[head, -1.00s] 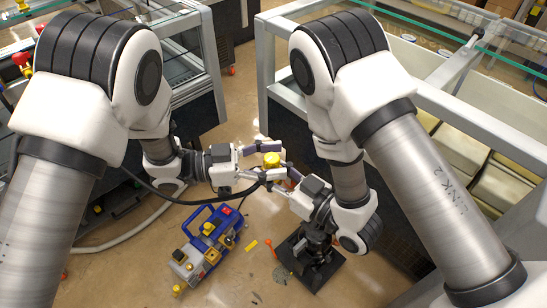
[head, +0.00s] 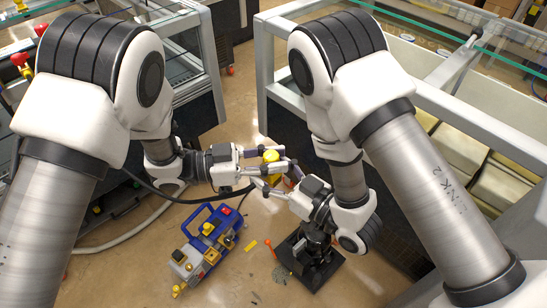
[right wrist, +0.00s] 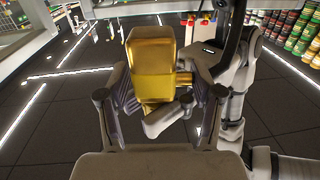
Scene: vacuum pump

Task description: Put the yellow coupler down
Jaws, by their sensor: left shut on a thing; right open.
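The yellow coupler (head: 271,156) is up in the air between my two grippers in the head view. My left gripper (head: 284,166) reaches in from the left and is shut on it. My right gripper (right wrist: 165,88) is open, with one finger on each side of the coupler. In the right wrist view the coupler (right wrist: 150,65) is a large golden block between these open fingers. A grey finger of the left gripper crosses just below it. The fingers overlap in the head view and hide the coupler's lower part.
A blue and grey vacuum pump (head: 208,242) with yellow fittings stands below the grippers. A black fixture on a square base (head: 325,273) is right of it. A small yellow piece (head: 250,245) and an orange tool (head: 270,248) lie between. Glass-topped counters flank both sides.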

